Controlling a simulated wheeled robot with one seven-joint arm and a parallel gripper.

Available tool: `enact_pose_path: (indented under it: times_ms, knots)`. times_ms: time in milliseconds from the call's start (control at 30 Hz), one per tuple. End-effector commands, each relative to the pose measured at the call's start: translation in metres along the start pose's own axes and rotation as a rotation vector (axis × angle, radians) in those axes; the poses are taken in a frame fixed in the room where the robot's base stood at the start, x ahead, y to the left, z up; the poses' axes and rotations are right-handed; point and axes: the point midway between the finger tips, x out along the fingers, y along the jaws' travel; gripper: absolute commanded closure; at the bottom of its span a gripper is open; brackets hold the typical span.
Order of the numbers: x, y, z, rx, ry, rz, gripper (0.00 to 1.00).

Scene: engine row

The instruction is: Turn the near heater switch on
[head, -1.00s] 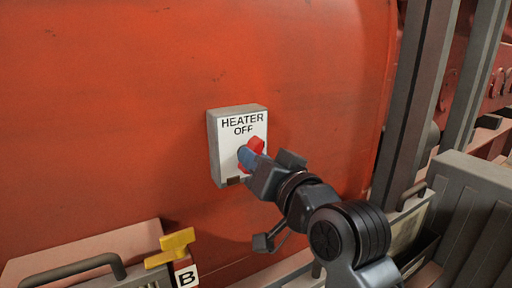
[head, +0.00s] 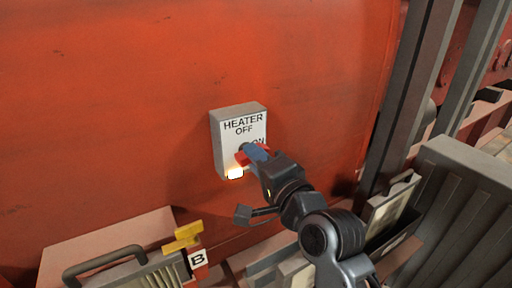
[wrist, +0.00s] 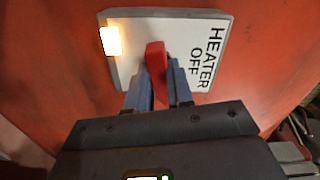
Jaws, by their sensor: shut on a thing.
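The heater switch box (head: 228,140) is a grey box with a white face on the orange wall, lettered HEATER, OFF and ON. Its red handle (head: 243,158) is turned towards the lower left, away from OFF, and the ON lettering shows. A small lamp (head: 235,173) at the box's lower edge glows warm white; it also shows in the wrist view (wrist: 111,41). My gripper (head: 258,153) is at the box face, its blue fingers shut on the red handle, one finger on each side of it in the wrist view (wrist: 155,70). The gripper hides part of the face.
Dark upright posts (head: 408,90) and a ribbed grey panel (head: 465,200) stand at the right. The wall around the box is clear.

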Motion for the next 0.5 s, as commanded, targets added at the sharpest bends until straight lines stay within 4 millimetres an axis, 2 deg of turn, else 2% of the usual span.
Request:
enact_pose_path:
  times_ms: [200, 500]
  knots:
    - [0.0010, -0.0027, -0.0010, 0.123, 0.001, -0.003, 1.00]
    - [0.0010, -0.0019, -0.0008, 0.202, 0.001, -0.004, 1.00]
